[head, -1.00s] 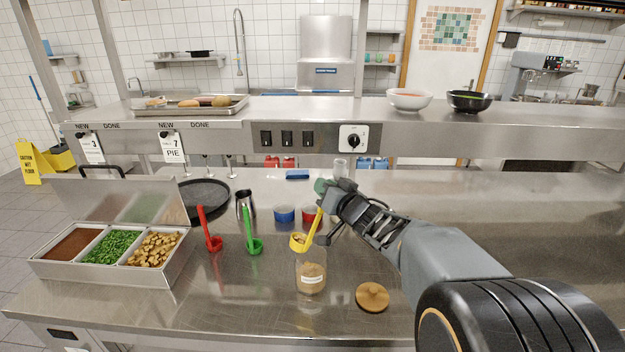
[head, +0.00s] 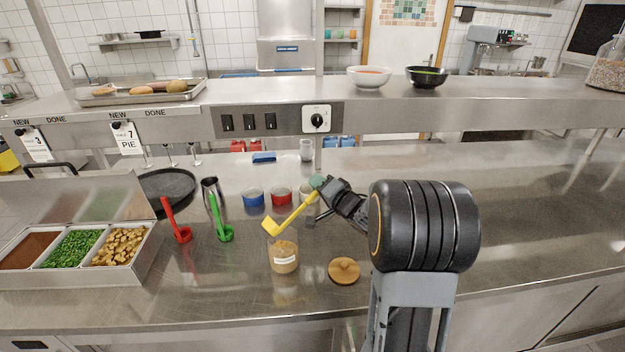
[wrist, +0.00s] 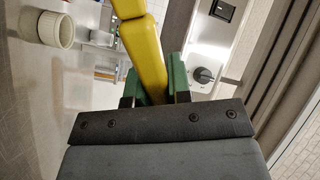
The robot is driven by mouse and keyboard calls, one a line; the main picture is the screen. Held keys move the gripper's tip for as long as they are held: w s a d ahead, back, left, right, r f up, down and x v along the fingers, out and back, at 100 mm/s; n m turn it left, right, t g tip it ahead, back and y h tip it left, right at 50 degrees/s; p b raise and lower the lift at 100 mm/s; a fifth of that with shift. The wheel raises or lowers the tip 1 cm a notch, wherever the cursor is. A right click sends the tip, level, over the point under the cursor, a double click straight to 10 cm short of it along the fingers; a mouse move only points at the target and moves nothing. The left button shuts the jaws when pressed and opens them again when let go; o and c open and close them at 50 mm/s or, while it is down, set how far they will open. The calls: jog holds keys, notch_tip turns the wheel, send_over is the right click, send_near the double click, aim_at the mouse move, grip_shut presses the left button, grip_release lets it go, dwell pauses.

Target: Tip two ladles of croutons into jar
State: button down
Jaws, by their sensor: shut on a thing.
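My gripper (head: 318,186) is shut on the handle of the yellow ladle (head: 292,212); the green fingers also clasp the yellow handle in the wrist view (wrist: 153,82). The ladle slants down left, its bowl tipped on its side over the mouth of the glass jar (head: 284,257). No croutons show in the bowl from here. The jar stands upright and open, with a white label and tan contents. I cannot tell whether croutons lie in it. Croutons (head: 119,246) fill the right compartment of the steel container (head: 75,280) at left.
A wooden lid (head: 344,270) lies right of the jar. A red ladle (head: 176,225) and a green ladle (head: 220,222) stand left of it. Blue (head: 253,197) and red (head: 281,196) bowls sit behind. The counter to the right is clear.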

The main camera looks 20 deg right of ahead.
notch_tip(320, 180, down, 4)
jog(key=d+m, duration=0.2)
jog(key=m, duration=0.1)
jog(key=s+a+r+n+b, duration=0.1)
jog(key=s+a+r+n, duration=0.1)
jog(key=a+r+n, duration=0.5)
jog(key=s+a+r+n+b, duration=0.1)
jog(key=s+a+r+n, duration=0.1)
jog(key=a+r+n, duration=0.6)
jog(key=shift+a+r+b, duration=0.35)
jog(key=shift+a+r, duration=1.05)
jog(key=shift+r, duration=0.25)
